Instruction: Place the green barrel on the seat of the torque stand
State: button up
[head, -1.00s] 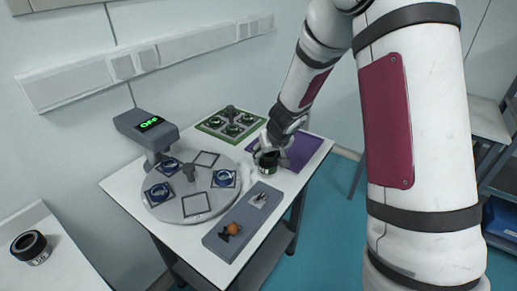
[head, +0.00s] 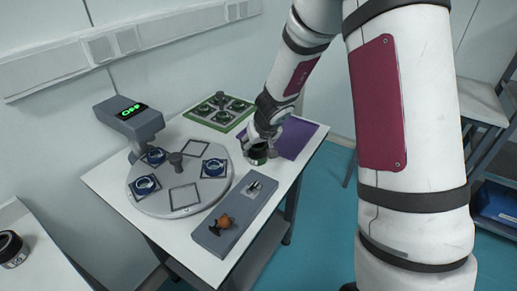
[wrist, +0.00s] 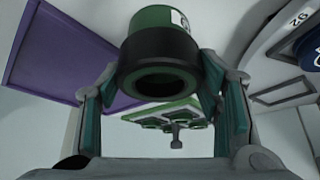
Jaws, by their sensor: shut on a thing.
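The green barrel (head: 258,157) is a short green cylinder with a black end ring and a white label. My gripper (head: 262,148) is shut on it over the right part of the white table. In the wrist view the barrel (wrist: 160,48) sits between the two fingers, its open black end facing the camera. I cannot tell whether it touches the table. A grey stand with a green-lit display (head: 128,112) is at the back left, beside a round grey plate (head: 165,203). I cannot tell for sure which part is the torque stand's seat.
The round plate carries several framed spots, some with blue rings (head: 145,185). A green tray (head: 193,116) with green parts is behind; a purple mat (head: 297,138) lies right of the barrel. A grey block (head: 222,240) with an orange piece is in front. Another black-ringed barrel (head: 12,250) stands far left.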

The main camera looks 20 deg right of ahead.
jog(key=shift+f, duration=0.1)
dwell(0.3)
jog(key=o, duration=1.3)
